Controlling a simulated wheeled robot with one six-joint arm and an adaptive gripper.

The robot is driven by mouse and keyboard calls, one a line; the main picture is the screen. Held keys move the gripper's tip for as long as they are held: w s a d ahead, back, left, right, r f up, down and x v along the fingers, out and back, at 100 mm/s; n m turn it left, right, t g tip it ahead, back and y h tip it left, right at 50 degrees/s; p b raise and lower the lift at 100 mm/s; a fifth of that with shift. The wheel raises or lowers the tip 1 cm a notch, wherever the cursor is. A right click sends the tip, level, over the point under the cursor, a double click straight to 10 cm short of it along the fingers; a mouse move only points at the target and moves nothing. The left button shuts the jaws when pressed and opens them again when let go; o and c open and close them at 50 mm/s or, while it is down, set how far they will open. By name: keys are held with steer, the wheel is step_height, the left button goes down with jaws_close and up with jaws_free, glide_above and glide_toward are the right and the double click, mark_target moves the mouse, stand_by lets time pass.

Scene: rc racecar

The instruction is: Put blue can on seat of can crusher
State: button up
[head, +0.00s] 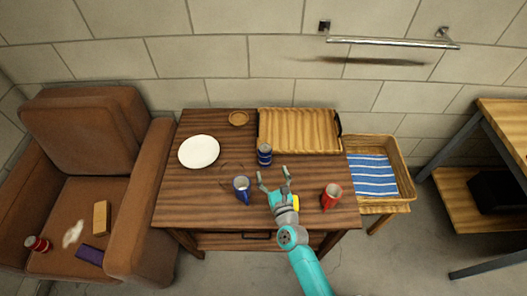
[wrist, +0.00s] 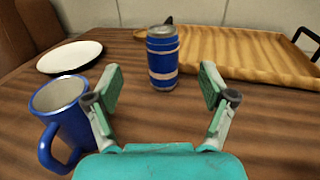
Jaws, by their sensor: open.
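The blue can (head: 265,154) stands upright on the wooden table, just in front of the wooden tray. In the wrist view the blue can (wrist: 162,58) is ahead, between the fingers in the picture but beyond their tips. My gripper (head: 275,176) is open and empty above the table, on the near side of the can. In the wrist view my gripper (wrist: 160,88) shows both fingers spread wide. I cannot make out a can crusher in either view.
A blue mug (head: 242,190) stands left of my gripper, close to the left finger in the wrist view. A red mug (head: 331,196) is to the right.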

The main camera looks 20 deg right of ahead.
glide_above(265, 160)
steer(key=shift+s, duration=0.1)
stand_by(0.6)
steer(key=c, duration=1)
